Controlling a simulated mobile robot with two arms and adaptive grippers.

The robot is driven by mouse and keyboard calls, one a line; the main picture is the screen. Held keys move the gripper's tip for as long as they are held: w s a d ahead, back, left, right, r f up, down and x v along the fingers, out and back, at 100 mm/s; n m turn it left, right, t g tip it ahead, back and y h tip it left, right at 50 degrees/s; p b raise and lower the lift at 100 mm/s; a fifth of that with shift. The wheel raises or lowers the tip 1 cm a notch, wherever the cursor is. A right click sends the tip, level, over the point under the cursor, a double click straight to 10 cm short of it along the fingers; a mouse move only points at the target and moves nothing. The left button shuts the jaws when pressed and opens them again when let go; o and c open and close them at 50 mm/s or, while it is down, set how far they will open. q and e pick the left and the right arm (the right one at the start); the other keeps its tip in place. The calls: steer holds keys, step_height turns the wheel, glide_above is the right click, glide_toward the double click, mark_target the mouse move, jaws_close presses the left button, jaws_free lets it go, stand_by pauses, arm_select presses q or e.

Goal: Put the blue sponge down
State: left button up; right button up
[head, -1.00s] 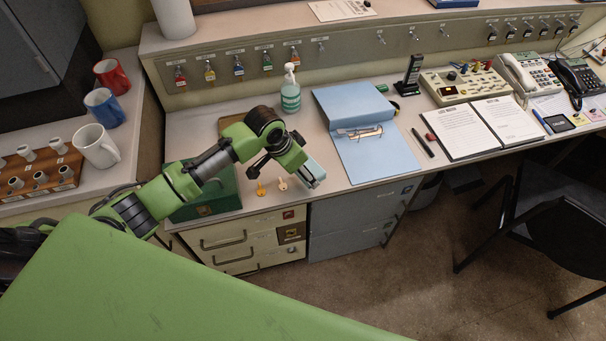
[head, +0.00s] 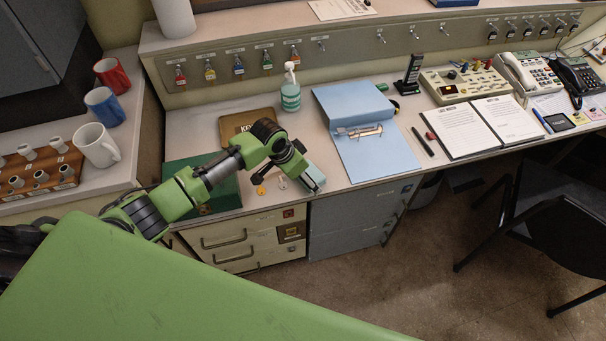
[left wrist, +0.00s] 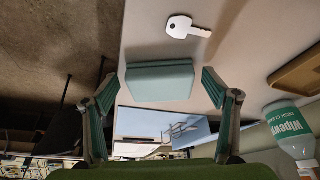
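The pale blue-green sponge (head: 314,178) lies at the front edge of the desk (head: 345,180), left of the blue binder. In the left wrist view the sponge (left wrist: 160,82) sits between the two fingers of my left gripper (left wrist: 158,80), with a visible gap on each side. The left gripper is open around it and appears not to touch it. In the head view my left gripper (head: 300,172) is just beside the sponge and partly hides it. My right gripper is in neither view.
A white key tag (head: 282,183) and a yellow one (head: 261,190) lie left of the sponge. The desk's front edge is close.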

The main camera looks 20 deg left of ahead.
arm_select(q)
steer(key=shift+r, duration=0.25)
steer(key=v, duration=1.2)
steer(key=shift+f, duration=0.1)
